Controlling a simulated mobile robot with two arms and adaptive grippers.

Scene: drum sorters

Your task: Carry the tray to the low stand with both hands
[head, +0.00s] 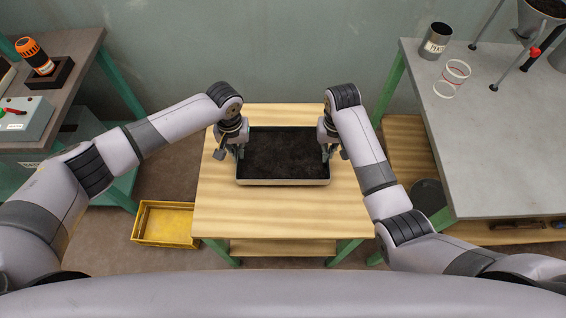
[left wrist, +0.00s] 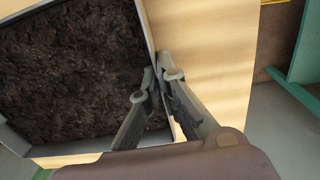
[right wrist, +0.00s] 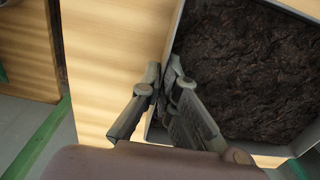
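The tray (head: 283,182) is shallow, pale-rimmed and full of dark soil. It appears to rest level on a wooden-topped stand (head: 235,215) with green legs. My left gripper (head: 240,152) is at the tray's left wall, and my right gripper (head: 327,152) is at its right wall. In the left wrist view, the fingers (left wrist: 157,73) are closed together across the tray wall (left wrist: 150,25), one on each side. In the right wrist view, the fingers (right wrist: 164,74) likewise pinch the opposite wall (right wrist: 175,35). The tray's underside is hidden.
A grey-topped bench (head: 500,150) stands at the right with a metal cup (head: 436,41) and white rings (head: 452,78). A dark bench (head: 75,90) at the left holds an orange-capped item (head: 35,56). A yellow crate (head: 166,242) lies on the floor left of the stand.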

